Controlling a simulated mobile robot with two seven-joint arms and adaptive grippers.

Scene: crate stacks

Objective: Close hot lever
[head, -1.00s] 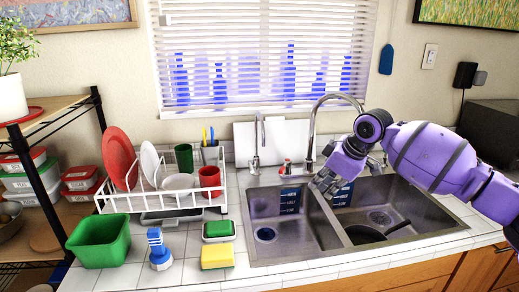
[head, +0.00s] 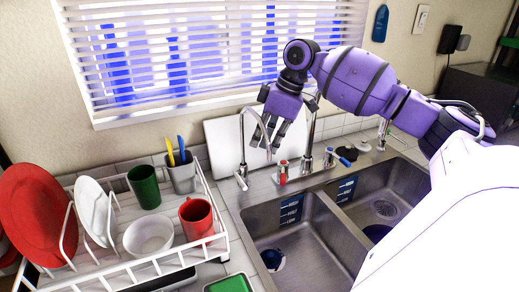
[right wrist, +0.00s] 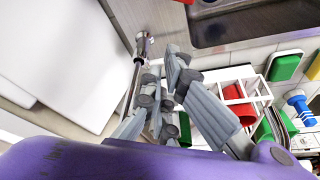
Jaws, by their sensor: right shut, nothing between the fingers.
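The hot lever (head: 282,172) is the small red-marked handle at the back rim of the sink, between the small thin faucet (head: 243,150) and the main faucet (head: 309,150). The cold lever (head: 346,156), with blue on it, is on the other side of the main faucet. My right gripper (head: 266,146) is shut and empty, pointing down beside the small faucet, above and slightly left of the hot lever. Contact cannot be told. My left gripper is out of view.
A white dish rack (head: 215,240) with plates, cups and a bowl stands left of the sink. A white board (head: 228,145) leans on the wall behind the small faucet. The double sink (head: 330,200) is open in front.

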